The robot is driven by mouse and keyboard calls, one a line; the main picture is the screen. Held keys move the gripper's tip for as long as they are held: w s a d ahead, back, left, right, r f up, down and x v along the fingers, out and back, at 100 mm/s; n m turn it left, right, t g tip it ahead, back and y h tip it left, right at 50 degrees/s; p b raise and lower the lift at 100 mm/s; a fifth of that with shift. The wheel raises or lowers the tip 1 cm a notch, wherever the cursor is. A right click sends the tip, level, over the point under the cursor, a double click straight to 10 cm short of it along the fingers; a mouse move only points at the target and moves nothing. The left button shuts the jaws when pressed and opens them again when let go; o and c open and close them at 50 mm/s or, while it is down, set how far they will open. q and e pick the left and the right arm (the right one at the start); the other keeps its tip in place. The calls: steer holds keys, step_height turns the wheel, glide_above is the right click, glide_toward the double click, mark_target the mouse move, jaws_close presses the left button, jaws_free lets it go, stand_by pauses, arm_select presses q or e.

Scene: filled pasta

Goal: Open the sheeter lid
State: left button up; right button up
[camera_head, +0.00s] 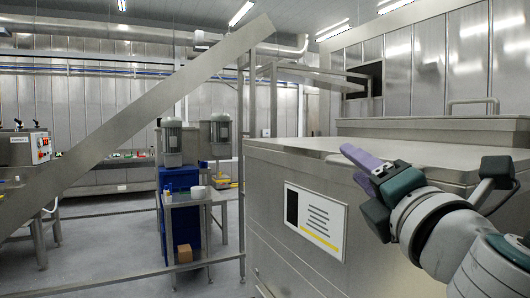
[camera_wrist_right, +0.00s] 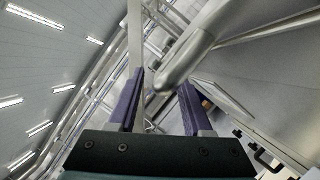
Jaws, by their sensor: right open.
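A large steel machine, which I take to be the sheeter (camera_head: 285,185), fills the right side of the head view. Its flat top lid (camera_head: 330,148) lies level and looks closed. My right gripper (camera_head: 352,165) is open, its purple fingers pointing left beside the lid's near edge; the arm covers part of that edge. In the right wrist view, a rounded metal bar or edge (camera_wrist_right: 185,62) reaches between the open fingers (camera_wrist_right: 160,103). I cannot tell whether it touches them or which part it is. My left gripper is not in view.
A label panel (camera_head: 315,222) is on the machine's front. A raised section with a bar handle (camera_head: 473,102) stands behind the lid. A sloping steel beam (camera_head: 130,125) crosses the left. A small table (camera_head: 190,199) stands mid-left, with open floor (camera_head: 110,240) before it.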

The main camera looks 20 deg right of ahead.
steer(key=shift+x, duration=0.85)
steer(key=shift+f, duration=0.1)
steer(key=shift+c, duration=0.4)
jaws_close()
stand_by(0.3)
